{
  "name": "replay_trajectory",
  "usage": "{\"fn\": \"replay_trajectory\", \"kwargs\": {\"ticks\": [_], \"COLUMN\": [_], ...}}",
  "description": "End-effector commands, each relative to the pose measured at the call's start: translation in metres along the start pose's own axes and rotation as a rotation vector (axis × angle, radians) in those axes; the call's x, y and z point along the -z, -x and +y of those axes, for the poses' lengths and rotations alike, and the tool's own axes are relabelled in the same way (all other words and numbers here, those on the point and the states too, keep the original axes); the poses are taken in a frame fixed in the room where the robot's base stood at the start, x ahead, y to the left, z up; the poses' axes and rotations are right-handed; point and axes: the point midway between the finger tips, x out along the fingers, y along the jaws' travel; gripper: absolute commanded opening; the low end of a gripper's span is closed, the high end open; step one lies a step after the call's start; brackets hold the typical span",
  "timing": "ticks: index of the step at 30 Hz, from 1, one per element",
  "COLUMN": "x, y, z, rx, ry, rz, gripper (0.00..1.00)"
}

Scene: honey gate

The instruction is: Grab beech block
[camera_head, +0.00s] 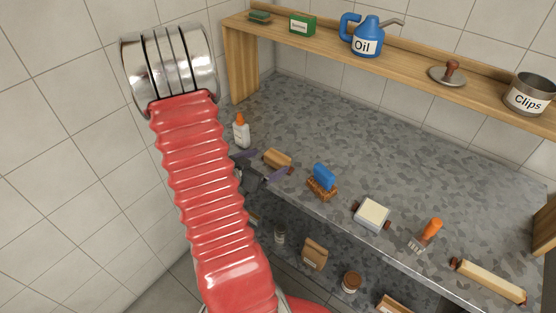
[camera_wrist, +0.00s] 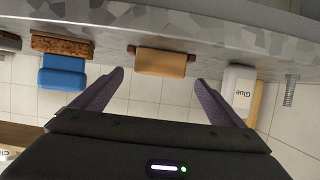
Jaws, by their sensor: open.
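The beech block (camera_head: 278,159) is a light tan wooden piece with darker brown ends, lying on the grey speckled counter (camera_head: 390,150) near its front edge. In the wrist view the beech block (camera_wrist: 162,62) is centred ahead, between the lines of the two fingers. My gripper (camera_head: 262,166) is open around empty space just in front of the block. In the wrist view my gripper (camera_wrist: 158,80) shows its purple-grey fingers spread on either side, with the block just beyond the tips. No contact between fingers and block can be seen.
A glue bottle (camera_head: 241,132) stands left of the block. A wooden shelf (camera_head: 415,62) runs behind.

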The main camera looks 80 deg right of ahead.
Motion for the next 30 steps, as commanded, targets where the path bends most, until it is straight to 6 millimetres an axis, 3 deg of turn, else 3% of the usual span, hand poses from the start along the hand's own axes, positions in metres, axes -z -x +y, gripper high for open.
{"fn": "replay_trajectory", "kwargs": {"ticks": [4, 17, 30], "x": [0.0, -0.001, -0.004], "y": [-0.013, -0.018, -0.065], "z": [0.001, 0.001, 0.003], "rx": [-0.002, -0.002, -0.003], "ry": [0.0, 0.0, -0.001], "rz": [0.0, 0.0, -0.001], "gripper": [0.92, 0.92, 0.92]}}
